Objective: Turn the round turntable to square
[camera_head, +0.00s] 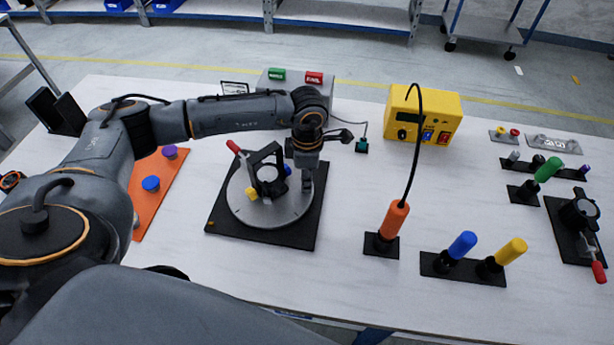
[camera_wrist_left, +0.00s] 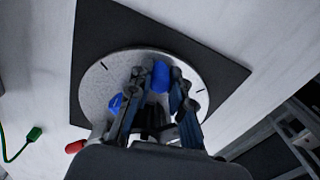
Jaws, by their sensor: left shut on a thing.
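The round grey turntable (camera_head: 248,212) lies on a square black base plate (camera_head: 290,235); they also show in the left wrist view as a grey disc (camera_wrist_left: 96,82) on the plate (camera_wrist_left: 205,60). A black clamp fixture (camera_head: 265,178) with a red-tipped handle (camera_head: 235,147), a yellow piece (camera_head: 251,195) and a blue knob (camera_head: 288,170) stands on the disc. My left gripper (camera_head: 307,185) reaches down at the disc's right side. In the wrist view its fingers (camera_wrist_left: 155,100) are around a blue knob (camera_wrist_left: 160,74); the contact is partly hidden. My right gripper is out of view.
An orange board with knobs (camera_head: 151,184) lies left of the plate. A grey box with buttons (camera_head: 290,90) is behind it, and a yellow power unit (camera_head: 424,118) is behind right. Screwdrivers in black holders (camera_head: 393,225) stand to the right.

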